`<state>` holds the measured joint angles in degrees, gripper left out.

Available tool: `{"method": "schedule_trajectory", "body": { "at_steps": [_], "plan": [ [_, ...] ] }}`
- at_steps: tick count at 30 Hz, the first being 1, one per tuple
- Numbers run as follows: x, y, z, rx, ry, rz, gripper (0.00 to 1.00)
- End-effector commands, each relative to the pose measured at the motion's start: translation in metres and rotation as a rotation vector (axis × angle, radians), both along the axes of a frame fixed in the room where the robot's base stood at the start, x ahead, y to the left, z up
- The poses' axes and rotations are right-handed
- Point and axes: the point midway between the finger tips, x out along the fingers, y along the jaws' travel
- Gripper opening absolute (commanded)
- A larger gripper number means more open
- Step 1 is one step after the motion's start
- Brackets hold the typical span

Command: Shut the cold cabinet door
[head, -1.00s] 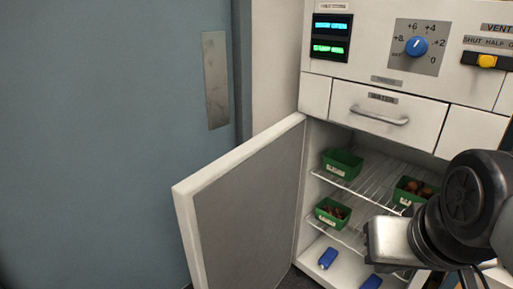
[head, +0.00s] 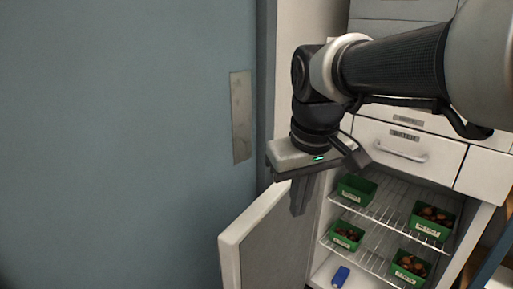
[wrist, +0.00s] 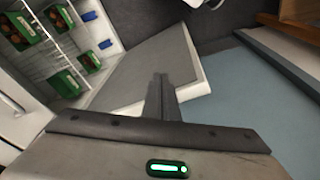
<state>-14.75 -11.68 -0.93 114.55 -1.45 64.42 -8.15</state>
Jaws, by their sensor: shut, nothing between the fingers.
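The cold cabinet door (head: 262,250) stands open, swung out toward the left, with its grey inner face showing. The door also shows in the wrist view (wrist: 150,62). The cold cabinet (head: 478,218) is open behind it, with wire shelves inside.
Several green tubs (head: 433,219) of chestnuts stand on the wire shelves, and a blue item (head: 341,276) lies on the cabinet floor. A drawer with a handle (head: 402,150) is above. A blue-grey wall or door panel (head: 120,140) fills the left.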

Motion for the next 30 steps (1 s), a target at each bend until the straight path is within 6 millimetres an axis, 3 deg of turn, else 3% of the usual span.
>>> {"method": "schedule_trajectory", "body": {
  "at_steps": [3, 7, 12, 15, 21, 26, 30],
  "plan": [
    [0.038, 0.049, -0.014, -0.05, 0.096, 0.145, 0.0],
    [0.069, 0.106, -0.04, -0.112, 0.194, 0.301, 0.0],
    [0.088, 0.179, -0.086, -0.195, 0.303, 0.483, 0.0],
    [0.091, 0.209, -0.11, -0.232, 0.347, 0.558, 0.0],
    [0.089, 0.236, -0.135, -0.268, 0.389, 0.627, 0.0],
    [0.087, 0.234, -0.15, -0.269, 0.39, 0.63, 0.0],
    [0.083, 0.228, -0.177, -0.27, 0.392, 0.63, 0.0]
  ]
}}
